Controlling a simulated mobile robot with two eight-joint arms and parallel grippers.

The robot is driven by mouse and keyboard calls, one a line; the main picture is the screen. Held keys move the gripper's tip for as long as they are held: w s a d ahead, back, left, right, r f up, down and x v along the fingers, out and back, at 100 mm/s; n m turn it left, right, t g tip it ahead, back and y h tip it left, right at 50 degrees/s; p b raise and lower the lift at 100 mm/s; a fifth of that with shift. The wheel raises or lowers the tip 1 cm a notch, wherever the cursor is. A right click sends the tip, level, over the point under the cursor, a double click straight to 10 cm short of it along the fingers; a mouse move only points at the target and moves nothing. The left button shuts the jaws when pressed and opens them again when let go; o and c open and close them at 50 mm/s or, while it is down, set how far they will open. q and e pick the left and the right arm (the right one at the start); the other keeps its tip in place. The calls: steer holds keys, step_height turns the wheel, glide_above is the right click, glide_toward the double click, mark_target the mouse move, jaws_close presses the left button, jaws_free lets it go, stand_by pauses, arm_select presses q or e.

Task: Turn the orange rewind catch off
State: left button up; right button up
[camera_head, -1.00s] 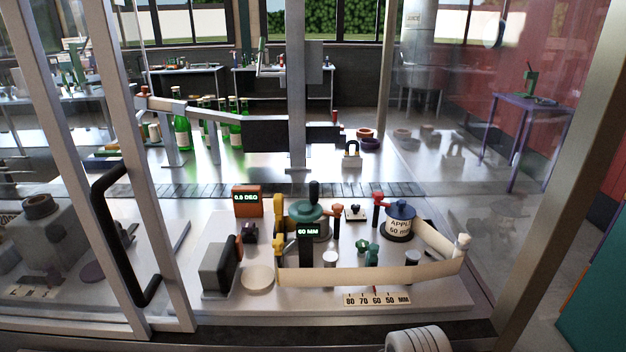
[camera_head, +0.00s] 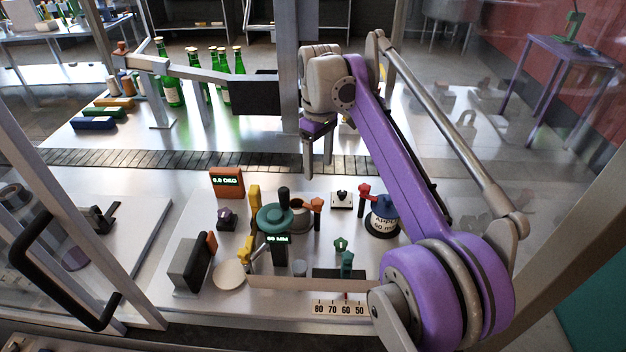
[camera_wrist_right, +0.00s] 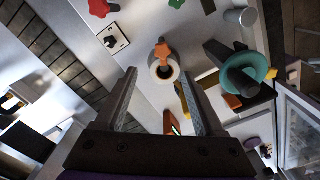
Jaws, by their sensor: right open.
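The orange catch (camera_head: 317,205) stands upright beside a round grey-brown cup or spool (camera_head: 297,212) on the board. The orange catch's head (camera_wrist_right: 163,51) also shows in the right wrist view, by the rim of the pale ring (camera_wrist_right: 163,72). My right gripper (camera_head: 318,168) points down, open and empty, above and behind the catch. In the right wrist view its two fingers (camera_wrist_right: 157,76) are spread apart, with the ring and catch seen between and beyond their tips. Nothing touches the catch. My left gripper is not in view.
A teal-topped post with a 60 MM display (camera_head: 277,222) stands just left of the catch. A red knob (camera_head: 364,190) and the blue labelled spool (camera_head: 384,218) stand to the right. A pale strip (camera_head: 310,283) runs along the front. Glass panels enclose both sides.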

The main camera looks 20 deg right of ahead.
mark_target(317, 201)
steer(key=f, duration=0.7)
steer(key=f+b, duration=0.1)
steer(key=f, duration=0.2)
steer(key=shift+s+a+f, duration=0.2)
steer(key=shift+s+f, duration=0.05)
steer(key=shift+f, duration=0.05)
jaws_close()
